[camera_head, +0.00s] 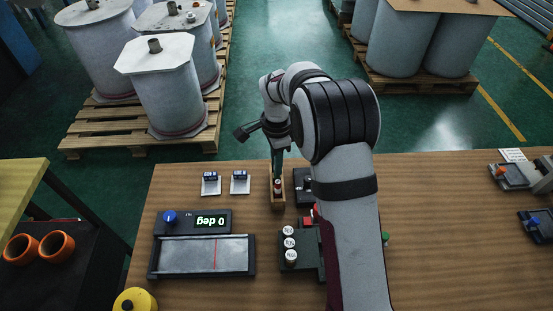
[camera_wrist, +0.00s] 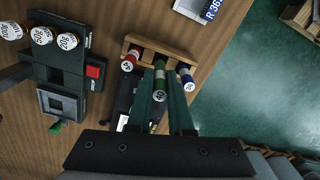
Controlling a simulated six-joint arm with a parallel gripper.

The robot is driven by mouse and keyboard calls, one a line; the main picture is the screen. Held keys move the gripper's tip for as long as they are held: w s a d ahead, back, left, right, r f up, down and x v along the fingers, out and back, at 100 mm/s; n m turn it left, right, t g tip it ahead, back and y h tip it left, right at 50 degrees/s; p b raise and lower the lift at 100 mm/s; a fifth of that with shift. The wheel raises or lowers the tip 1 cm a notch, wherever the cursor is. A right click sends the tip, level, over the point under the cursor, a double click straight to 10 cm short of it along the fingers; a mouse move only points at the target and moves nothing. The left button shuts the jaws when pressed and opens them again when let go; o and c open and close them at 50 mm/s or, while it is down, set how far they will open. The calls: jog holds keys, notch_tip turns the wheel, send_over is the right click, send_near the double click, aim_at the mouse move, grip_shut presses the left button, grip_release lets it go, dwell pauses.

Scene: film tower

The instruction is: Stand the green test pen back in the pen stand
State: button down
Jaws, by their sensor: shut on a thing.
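The pen stand is a small wooden block (camera_wrist: 180,50); it also shows in the head view (camera_head: 278,202) near the table's far edge. In the wrist view a red-topped pen (camera_wrist: 131,57) and a blue-topped pen (camera_wrist: 186,78) stand in it on either side. The green test pen (camera_wrist: 160,80) is between them, its labelled end toward the camera. My gripper (camera_wrist: 164,82) is shut on the green pen, one finger on each side, above the stand's middle. Whether the pen's lower end is inside the stand is hidden. In the head view the gripper (camera_head: 277,160) points down at the stand.
Left of the stand in the head view are two small blue-labelled blocks (camera_head: 211,183) and a device reading 0 deg (camera_head: 211,220). White-capped weights (camera_head: 290,244) stand in a dark holder nearer me. The table's far edge is just beyond the stand.

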jog(key=shift+f, duration=0.25)
jog(key=shift+f, duration=0.1)
jog(key=shift+f, duration=0.9)
jog(key=c, duration=0.7)
grip_release()
jog(key=shift+c, duration=0.2)
jog(key=o, duration=0.6)
jog(key=shift+c, duration=0.2)
